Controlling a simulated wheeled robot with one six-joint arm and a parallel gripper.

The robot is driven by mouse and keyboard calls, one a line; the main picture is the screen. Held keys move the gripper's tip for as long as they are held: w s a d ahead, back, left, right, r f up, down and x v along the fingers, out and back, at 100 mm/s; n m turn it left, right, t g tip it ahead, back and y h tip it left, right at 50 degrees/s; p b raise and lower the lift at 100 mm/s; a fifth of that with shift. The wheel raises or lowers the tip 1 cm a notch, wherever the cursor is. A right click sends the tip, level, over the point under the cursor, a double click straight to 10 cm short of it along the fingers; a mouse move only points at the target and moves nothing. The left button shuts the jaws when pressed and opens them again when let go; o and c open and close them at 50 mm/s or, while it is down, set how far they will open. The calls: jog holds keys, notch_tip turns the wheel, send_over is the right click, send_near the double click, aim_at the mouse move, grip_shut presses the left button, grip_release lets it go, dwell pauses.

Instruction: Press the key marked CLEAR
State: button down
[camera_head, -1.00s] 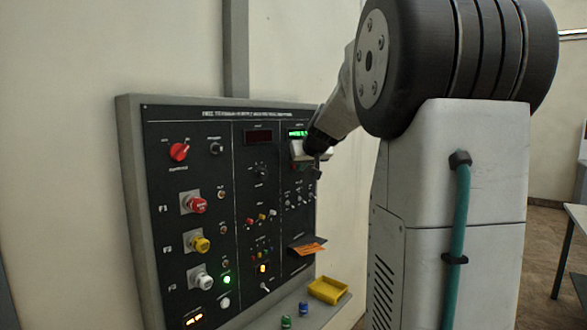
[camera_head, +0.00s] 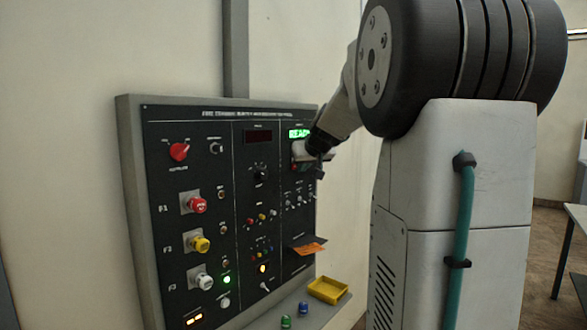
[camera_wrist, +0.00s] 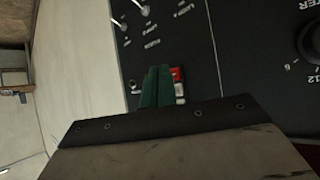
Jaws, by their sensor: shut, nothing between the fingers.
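The dark control panel (camera_head: 190,125) stands against the wall, with a lit green display (camera_head: 299,133) at its upper right. My gripper (camera_head: 319,172) is in front of the panel's right column, just below that display. In the wrist view its two green fingers (camera_wrist: 157,87) are shut together, with nothing between them. A small red key (camera_wrist: 176,73) shows just right of the fingertips, partly hidden by them. A pale key (camera_wrist: 179,89) sits beside it. No CLEAR marking is readable, and I cannot tell whether the fingertips touch a key.
Small toggle switches (camera_wrist: 143,9) and a large black knob (camera_wrist: 312,40) are near the fingers. Below the panel, a shelf holds a yellow tray (camera_head: 328,290) and small green (camera_head: 286,321) and blue (camera_head: 303,308) items. An orange card (camera_head: 307,249) juts from the panel.

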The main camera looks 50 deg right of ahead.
jog(key=shift+s, duration=0.15)
jog(key=s, duration=0.5)
jog(key=shift+d, duration=0.2)
dwell(1.0)
